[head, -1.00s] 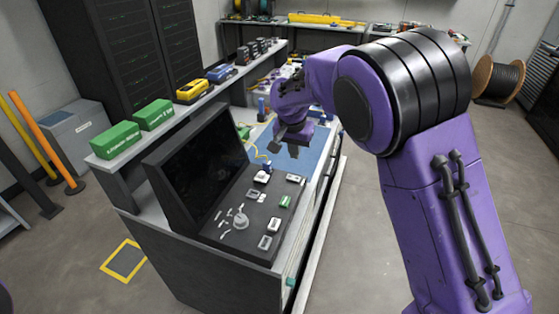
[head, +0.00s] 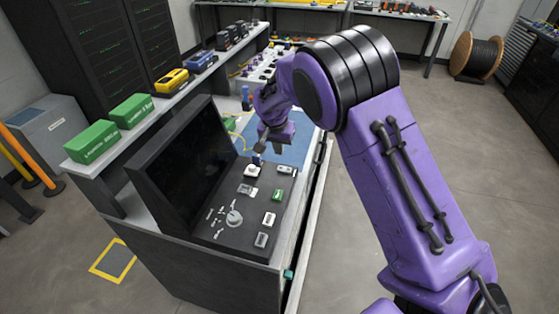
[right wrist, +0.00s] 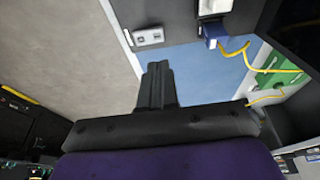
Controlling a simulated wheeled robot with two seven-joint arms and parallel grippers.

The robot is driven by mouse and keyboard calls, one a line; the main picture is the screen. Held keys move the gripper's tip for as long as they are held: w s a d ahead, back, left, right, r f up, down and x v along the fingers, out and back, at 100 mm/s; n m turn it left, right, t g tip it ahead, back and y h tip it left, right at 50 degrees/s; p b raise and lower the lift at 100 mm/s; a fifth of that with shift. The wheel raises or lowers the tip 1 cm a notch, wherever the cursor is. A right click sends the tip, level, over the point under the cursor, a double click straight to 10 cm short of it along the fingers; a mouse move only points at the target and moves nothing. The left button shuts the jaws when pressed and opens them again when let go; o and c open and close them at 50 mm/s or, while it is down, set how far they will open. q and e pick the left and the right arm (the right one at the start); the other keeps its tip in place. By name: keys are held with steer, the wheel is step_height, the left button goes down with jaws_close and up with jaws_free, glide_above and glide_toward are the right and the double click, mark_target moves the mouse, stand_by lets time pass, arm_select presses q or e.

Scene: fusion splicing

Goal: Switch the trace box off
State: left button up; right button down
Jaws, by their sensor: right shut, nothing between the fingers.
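A black console (head: 182,165) with a dark tilted screen and a sloping control panel stands at the bench's near end. I cannot tell whether it is the trace box. Its panel holds a round grey knob (head: 235,217), a green rocker (head: 277,196) and several pale switches such as the one at the front (head: 261,240). My right gripper (head: 268,150) points down just past the panel's far edge, above the blue mat (head: 297,143). In the right wrist view its fingers (right wrist: 158,82) are together and empty. My left gripper is out of view.
Green boxes (head: 92,142) and a yellow device (head: 171,80) stand on the raised shelf left of the screen. A yellow cable (right wrist: 238,52) runs from a blue plug (right wrist: 212,32) near the mat. Open floor (head: 380,110) lies right of the bench.

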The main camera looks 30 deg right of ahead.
mark_target(281, 168)
steer(key=x, duration=0.2)
steer(key=p+x, duration=0.1)
steer(key=x, duration=0.3)
steer(key=shift+s+a+f, duration=0.2)
steer(key=shift+a+f, duration=0.05)
steer(key=shift+f, duration=0.4)
steer(key=shift+s, duration=0.1)
steer(key=shift+p, duration=0.35)
steer(key=shift+a, duration=0.1)
